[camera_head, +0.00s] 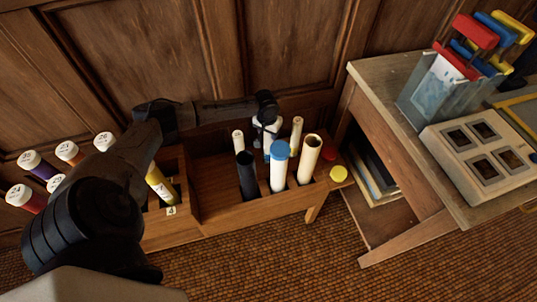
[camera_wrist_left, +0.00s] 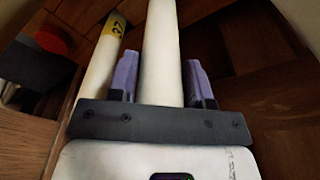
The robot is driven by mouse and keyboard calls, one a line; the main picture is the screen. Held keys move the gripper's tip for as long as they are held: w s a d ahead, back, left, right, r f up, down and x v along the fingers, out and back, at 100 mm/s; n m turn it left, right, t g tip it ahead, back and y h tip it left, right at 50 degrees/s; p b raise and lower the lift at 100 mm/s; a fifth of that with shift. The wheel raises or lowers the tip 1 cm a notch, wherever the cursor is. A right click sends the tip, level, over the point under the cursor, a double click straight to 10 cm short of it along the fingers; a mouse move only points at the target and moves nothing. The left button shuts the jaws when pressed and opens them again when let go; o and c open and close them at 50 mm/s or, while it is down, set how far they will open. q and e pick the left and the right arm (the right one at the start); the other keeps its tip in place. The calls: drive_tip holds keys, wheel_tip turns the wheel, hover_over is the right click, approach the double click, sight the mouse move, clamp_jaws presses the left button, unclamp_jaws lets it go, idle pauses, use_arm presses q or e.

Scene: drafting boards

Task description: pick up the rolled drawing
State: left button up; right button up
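A wooden bin (camera_head: 225,210) holds several upright rolls. They include a white roll with a blue top (camera_head: 279,172), a wide cream roll (camera_head: 308,160), a dark tube (camera_head: 246,175) and thin white rolls (camera_head: 238,141) (camera_head: 296,135). My left gripper (camera_head: 266,132) is down among them, behind the blue-topped roll. In the left wrist view, a plain white roll (camera_wrist_left: 162,50) stands between the two spread fingers, with a slim gap visible at its side. I cannot tell which roll of the head view it is. My right gripper is out of view.
A thin roll with a yellow number label (camera_wrist_left: 112,45) stands close beside the fingers. Red (camera_head: 328,152) and yellow (camera_head: 338,173) discs sit at the bin's right end. Capped tubes (camera_head: 40,166) stand at left, partly behind my arm. A wooden table (camera_head: 385,90) is at right.

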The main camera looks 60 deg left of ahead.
use_arm(q)
drive_tip(key=c, duration=0.7)
drive_tip(key=shift+r, duration=0.1)
drive_tip(key=shift+c, duration=0.2)
